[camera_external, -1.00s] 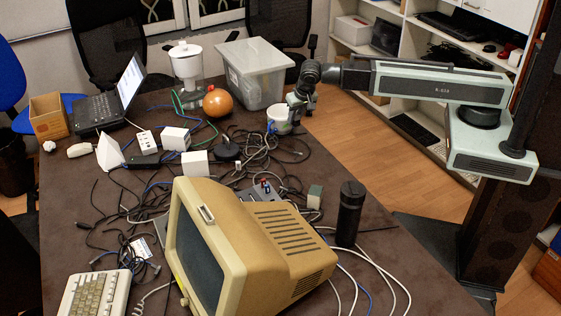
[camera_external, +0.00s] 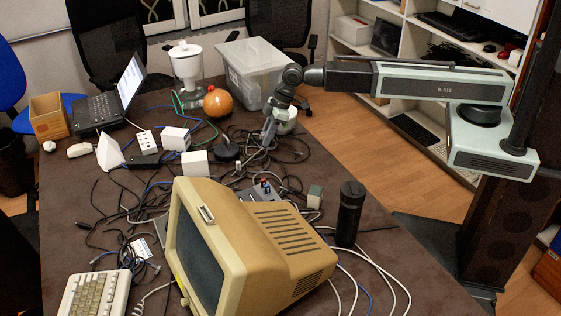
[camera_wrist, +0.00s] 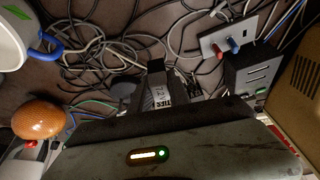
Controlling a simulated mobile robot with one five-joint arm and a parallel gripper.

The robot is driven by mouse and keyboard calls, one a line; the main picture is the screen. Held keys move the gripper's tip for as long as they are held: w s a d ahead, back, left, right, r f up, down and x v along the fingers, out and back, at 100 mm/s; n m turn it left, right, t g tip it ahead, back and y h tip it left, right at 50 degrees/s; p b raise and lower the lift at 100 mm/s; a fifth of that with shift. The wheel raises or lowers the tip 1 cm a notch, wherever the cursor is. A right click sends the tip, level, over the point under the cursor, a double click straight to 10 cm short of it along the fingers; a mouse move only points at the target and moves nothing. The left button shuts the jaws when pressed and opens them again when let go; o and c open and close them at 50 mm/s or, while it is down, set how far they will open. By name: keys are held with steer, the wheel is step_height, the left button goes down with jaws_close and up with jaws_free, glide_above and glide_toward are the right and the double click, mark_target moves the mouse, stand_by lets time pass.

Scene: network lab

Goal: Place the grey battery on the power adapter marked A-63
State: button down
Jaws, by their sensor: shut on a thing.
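My gripper (camera_external: 269,132) hangs above the cable tangle in the middle of the table, in front of the white mug. It is shut on a small grey block with printed lettering, which I take to be the grey battery (camera_wrist: 161,97). In the wrist view the block sits between dark fingers, and its lettering is too small to read surely. Several boxes could be the adapter: white boxes (camera_external: 175,139) left of my gripper, and a grey-green box (camera_external: 314,197) nearer the front. I cannot read A-63 on any.
The white mug (camera_external: 287,126) stands just behind my gripper. An orange ball (camera_external: 217,102) and a clear bin (camera_external: 254,72) are behind it. The beige monitor (camera_external: 285,240) and a black cylinder (camera_external: 349,213) stand in front. Tangled cables (camera_wrist: 95,45) cover the table below.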

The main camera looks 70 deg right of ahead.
steer(key=s+a+n, duration=0.2)
steer(key=a, duration=1)
steer(key=shift+y, duration=0.4)
steer(key=w+a, duration=0.2)
steer(key=w, duration=0.2)
steer(key=w+a, duration=0.2)
steer(key=w, duration=0.3)
steer(key=w+a+f+b, duration=0.1)
steer(key=w+a, duration=0.1)
steer(key=w, duration=0.3)
steer(key=shift+w+a, duration=0.15)
steer(key=shift+w, duration=0.1)
steer(key=f+b, duration=0.4)
steer(key=shift+w+a+f, duration=0.1)
steer(key=shift+w+a, duration=0.05)
steer(key=shift+w, duration=0.15)
steer(key=shift+r, duration=0.25)
steer(key=shift+f, duration=0.1)
steer(key=c, duration=1.3)
jaws_free()
steer(key=shift+o, duration=0.2)
